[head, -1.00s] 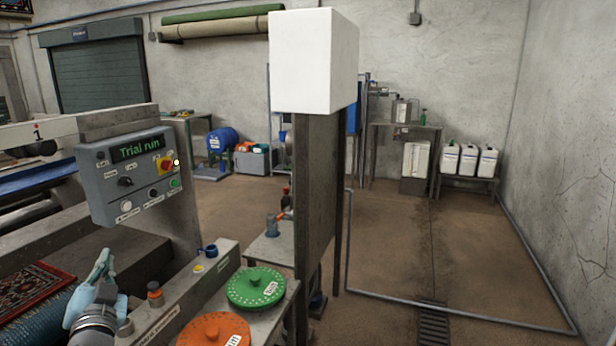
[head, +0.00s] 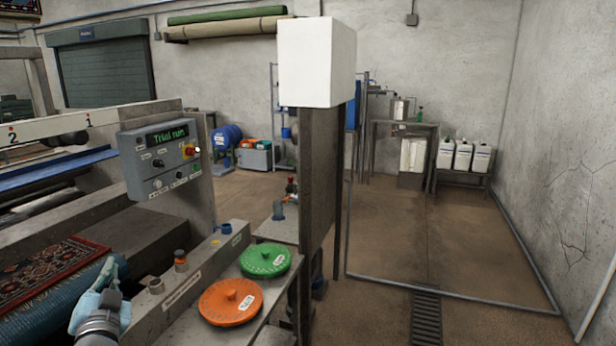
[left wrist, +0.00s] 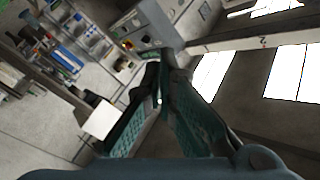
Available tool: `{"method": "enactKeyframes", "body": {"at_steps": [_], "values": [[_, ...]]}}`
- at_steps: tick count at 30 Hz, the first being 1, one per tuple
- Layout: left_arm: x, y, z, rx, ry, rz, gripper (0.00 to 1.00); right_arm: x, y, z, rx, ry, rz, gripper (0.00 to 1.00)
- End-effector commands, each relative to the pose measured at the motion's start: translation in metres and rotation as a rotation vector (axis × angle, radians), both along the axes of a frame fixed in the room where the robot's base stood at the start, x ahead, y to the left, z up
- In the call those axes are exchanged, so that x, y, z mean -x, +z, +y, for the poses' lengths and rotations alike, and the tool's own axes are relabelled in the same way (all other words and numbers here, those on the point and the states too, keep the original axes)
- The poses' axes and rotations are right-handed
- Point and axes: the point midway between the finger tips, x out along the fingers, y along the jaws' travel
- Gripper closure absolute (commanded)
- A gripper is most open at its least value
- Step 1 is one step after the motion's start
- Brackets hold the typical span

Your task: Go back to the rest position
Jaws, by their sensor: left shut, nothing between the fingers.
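My left gripper (head: 108,272) is at the lower left of the head view, in front of the machine's ledge and the patterned rug. In the left wrist view its two teal-padded fingers (left wrist: 163,75) meet at the tips, with nothing between them. The control panel (head: 160,160) stands beyond the gripper, its green display reading "Trial run". The panel also shows in the left wrist view (left wrist: 150,32), beyond the fingertips. My right gripper is in neither view.
A patterned rug (head: 50,262) lies on the machine at the left. A green disc (head: 265,262) and an orange disc (head: 229,303) lie on the ledge beside it. A white box (head: 316,62) tops a dark post. The floor (head: 390,240) at the right is mostly clear.

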Motion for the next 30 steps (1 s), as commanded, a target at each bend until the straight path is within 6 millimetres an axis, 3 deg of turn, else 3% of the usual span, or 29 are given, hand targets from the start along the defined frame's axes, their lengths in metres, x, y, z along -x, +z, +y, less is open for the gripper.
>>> {"method": "enactKeyframes", "body": {"at_steps": [5,11,17,19,23,27,30], "values": [[-0.004,-0.027,0.002,0.023,-0.005,0.062,1.0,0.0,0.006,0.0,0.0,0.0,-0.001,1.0],[-0.005,-0.075,0.003,0.067,-0.014,0.168,1.0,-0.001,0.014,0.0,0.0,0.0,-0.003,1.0],[0.005,-0.151,0.001,0.14,-0.027,0.325,1.0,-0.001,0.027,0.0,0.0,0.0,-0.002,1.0],[0.015,-0.187,-0.002,0.178,-0.031,0.397,1.0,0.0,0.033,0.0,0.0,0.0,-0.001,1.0],[0.053,-0.269,-0.014,0.274,-0.038,0.564,1.0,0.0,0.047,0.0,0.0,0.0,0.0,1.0],[0.115,-0.353,-0.035,0.389,-0.036,0.741,1.0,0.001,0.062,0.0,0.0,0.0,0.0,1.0],[0.169,-0.402,-0.054,0.468,-0.028,0.855,1.0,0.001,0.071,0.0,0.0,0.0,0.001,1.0]]}}
